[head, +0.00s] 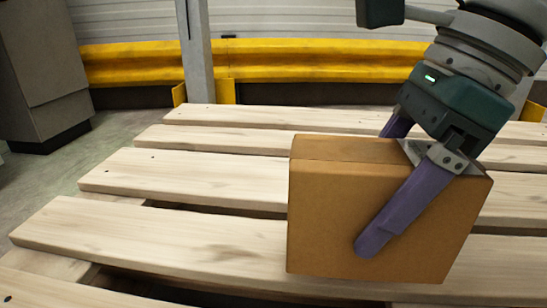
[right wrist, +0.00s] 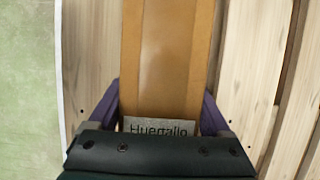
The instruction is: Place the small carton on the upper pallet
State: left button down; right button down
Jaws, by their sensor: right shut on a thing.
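The small carton (head: 335,215) is a brown box, upright at the right of the head view, over the slats of the wooden pallet (head: 190,173). My right gripper (head: 372,190) is shut on it, its purple fingers on either side. In the right wrist view the carton (right wrist: 167,55) lies between the fingers, with a grey label (right wrist: 160,127) near the gripper. The carton's lower edge overlaps the slats in the head view; I cannot tell whether it touches them. My left gripper is not in view.
A yellow barrier (head: 300,60) and a grey post (head: 196,55) stand behind the pallet. A grey cabinet (head: 40,65) stands on the floor at the far left. The pallet's slats to the left of the carton are bare, with gaps between them.

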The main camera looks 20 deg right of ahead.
notch_tip(320, 180, down, 4)
jog(key=shift+f+b, duration=0.1)
jog(key=shift+b, duration=1.1)
grip_release()
jog(key=p+v, duration=0.5)
jog(key=v, duration=0.6)
jog(key=shift+w+p, duration=0.1)
jog(key=shift+p, duration=0.25)
jog(key=shift+d+r, duration=0.15)
jog(key=shift+r, duration=0.4)
